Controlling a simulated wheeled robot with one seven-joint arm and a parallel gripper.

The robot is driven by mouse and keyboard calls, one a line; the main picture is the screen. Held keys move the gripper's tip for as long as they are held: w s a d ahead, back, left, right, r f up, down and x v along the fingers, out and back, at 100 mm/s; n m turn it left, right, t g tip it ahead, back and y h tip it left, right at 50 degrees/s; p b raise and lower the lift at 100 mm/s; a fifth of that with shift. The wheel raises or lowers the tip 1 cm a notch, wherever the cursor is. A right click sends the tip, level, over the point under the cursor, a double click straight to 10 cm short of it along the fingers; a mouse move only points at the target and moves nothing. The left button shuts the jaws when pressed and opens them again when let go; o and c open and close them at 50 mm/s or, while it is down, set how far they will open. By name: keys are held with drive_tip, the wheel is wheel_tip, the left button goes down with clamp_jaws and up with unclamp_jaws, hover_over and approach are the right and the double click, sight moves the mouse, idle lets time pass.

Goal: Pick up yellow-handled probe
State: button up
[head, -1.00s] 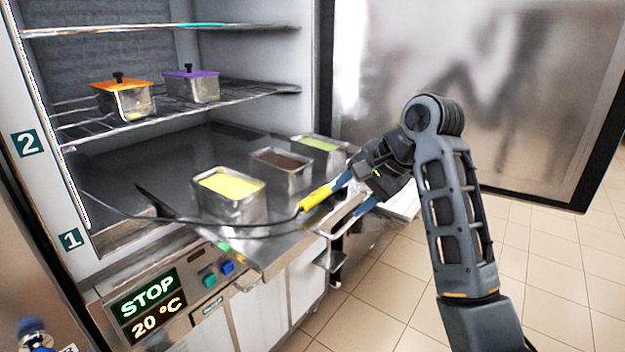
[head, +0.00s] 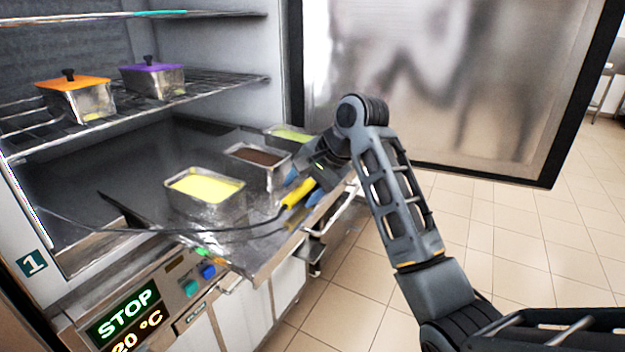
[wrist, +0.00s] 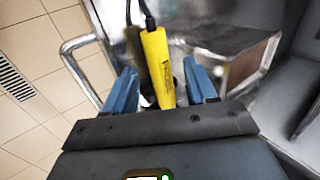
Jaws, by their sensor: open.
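The yellow-handled probe (head: 297,194) lies near the right edge of the steel shelf, its black cable running left into the freezer. In the wrist view its yellow handle (wrist: 158,68) shows between the two blue fingers of my gripper (wrist: 165,90), closer to the left-to-middle of the gap. My gripper (head: 302,186) is open, with the fingers on either side of the handle and a gap visible at least on the right. I cannot tell whether the left finger touches it.
A tub of yellow ice cream (head: 205,186) stands left of the probe, with a brown tub (head: 258,156) and a green tub (head: 289,133) behind. A metal bar handle (wrist: 78,66) is beside the left finger. Lidded orange (head: 74,84) and purple (head: 152,66) tubs sit on the rack above.

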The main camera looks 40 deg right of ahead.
drive_tip(key=shift+w+f, duration=0.15)
drive_tip(key=shift+f, duration=0.05)
drive_tip(key=shift+c, duration=0.3)
clamp_jaws()
